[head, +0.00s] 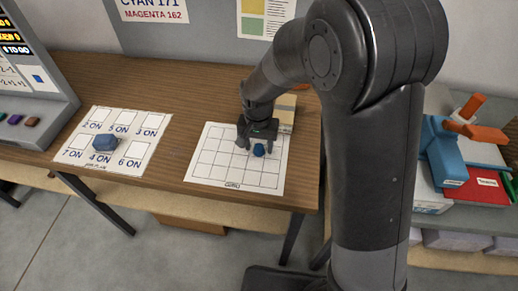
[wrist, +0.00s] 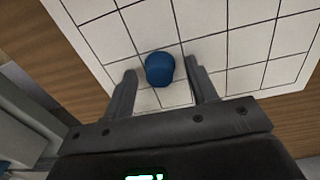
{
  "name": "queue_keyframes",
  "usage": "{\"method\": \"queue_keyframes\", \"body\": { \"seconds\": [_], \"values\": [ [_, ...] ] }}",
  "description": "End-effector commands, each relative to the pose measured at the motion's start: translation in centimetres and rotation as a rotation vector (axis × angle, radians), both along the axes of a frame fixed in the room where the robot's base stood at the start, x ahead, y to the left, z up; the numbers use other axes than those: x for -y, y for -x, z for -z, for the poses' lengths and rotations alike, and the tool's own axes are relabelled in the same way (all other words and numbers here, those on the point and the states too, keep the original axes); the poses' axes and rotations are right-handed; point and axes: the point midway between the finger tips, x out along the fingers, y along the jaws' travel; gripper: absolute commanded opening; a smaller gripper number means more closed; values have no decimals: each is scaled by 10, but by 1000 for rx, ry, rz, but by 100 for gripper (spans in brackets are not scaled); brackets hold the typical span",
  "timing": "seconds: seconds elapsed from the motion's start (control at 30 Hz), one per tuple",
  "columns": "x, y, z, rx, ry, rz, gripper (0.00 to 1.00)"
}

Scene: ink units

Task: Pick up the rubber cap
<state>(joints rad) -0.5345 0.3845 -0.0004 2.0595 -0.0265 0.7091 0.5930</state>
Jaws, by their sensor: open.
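A small blue cap (head: 259,150), which I take to be the rubber cap, stands on the white grid sheet (head: 211,170) on the wooden table. My gripper (head: 256,142) is low over the sheet, right by the cap. In the wrist view the cap (wrist: 160,68) lies between the two fingertips of my gripper (wrist: 161,77), with a gap on each side. The fingers are open and do not visibly touch it. A larger blue block (head: 105,142) sits on the numbered sheet at the left.
The numbered sheet (head: 84,155) lies left of the grid, with bare wood (head: 182,135) between them. A sloped console (head: 40,90) stands at the far left. Blue and orange items (head: 452,148) and a red box (head: 485,187) crowd the right-hand table.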

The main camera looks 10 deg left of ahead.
Motion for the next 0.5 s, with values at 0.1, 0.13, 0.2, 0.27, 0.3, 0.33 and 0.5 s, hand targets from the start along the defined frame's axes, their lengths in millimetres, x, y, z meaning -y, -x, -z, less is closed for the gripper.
{"method": "queue_keyframes", "body": {
  "seconds": [0.1,0.13,0.2,0.27,0.3,0.33,0.5],
  "values": [
    [0,0,0,0,0,0,52],
    [0,0,0,0,0,0,49],
    [0,0,0,0,0,0,44],
    [0,0,0,0,0,0,39],
    [0,0,0,0,0,0,35],
    [0,0,0,0,0,0,33],
    [0,0,-1,0,0,0,19]
  ]
}}
